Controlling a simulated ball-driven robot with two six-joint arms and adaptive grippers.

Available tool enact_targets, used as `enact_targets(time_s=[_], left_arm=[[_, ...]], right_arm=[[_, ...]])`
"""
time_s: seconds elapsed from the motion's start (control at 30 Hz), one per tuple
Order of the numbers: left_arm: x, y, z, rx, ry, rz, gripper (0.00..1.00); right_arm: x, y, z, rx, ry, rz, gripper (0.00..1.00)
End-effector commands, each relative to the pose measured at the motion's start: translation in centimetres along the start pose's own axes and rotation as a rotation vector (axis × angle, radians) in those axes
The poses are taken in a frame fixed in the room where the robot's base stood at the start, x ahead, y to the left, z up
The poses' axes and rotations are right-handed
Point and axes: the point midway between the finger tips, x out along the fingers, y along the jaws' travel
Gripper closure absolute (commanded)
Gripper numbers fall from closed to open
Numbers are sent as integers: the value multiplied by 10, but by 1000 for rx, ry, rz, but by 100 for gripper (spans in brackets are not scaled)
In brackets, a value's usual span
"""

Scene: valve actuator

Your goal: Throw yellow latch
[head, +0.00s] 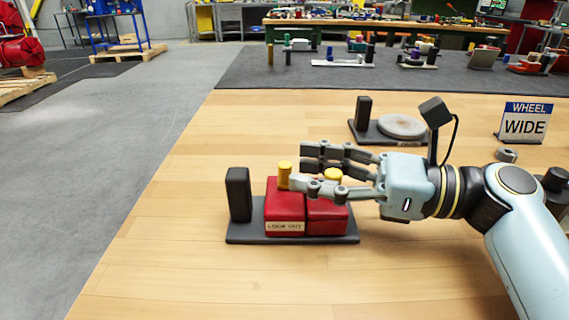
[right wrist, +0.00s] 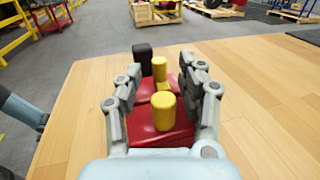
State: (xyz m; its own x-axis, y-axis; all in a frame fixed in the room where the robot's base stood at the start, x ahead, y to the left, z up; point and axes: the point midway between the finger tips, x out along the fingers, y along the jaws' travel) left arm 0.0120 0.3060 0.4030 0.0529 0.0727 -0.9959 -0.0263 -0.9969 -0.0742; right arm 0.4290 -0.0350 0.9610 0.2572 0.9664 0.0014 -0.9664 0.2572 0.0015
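The red lock unit (head: 285,212) stands on a dark base plate (head: 247,237). It has two red blocks side by side, with yellow pieces on top. One yellow post (head: 285,170) rises at the left block, and another yellow piece (head: 333,174) is partly behind a finger on the right block. My right gripper (head: 298,167) reaches in from the right over the unit, its fingers apart. In the right wrist view, a near yellow post (right wrist: 163,112) and farther yellow posts (right wrist: 159,70) lie between the open fingers. Contact cannot be told. My left gripper is out of view.
A black upright block (head: 238,194) stands at the left end of the base plate. Behind are a round grey disc on a dark base (head: 402,126) and a "WHEEL WIDE" sign (head: 525,122). The wooden tabletop (head: 180,260) is clear at the left and front.

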Motion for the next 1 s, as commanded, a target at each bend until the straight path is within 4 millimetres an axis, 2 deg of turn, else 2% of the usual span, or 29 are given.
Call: enact_targets(time_s=[0.1, 0.23, 0.6, 0.9, 1.0], left_arm=[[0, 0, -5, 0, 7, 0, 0], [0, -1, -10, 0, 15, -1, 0], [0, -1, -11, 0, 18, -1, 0], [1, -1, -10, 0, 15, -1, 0], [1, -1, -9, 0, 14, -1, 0]], right_arm=[[20, 0, 0, 1, -3, 1, 60], [34, 0, 0, 0, 0, 0, 60], [39, 0, -1, -1, 2, 0, 62], [39, 0, -1, -1, 2, 0, 100], [39, 0, -1, -1, 2, 0, 100]])
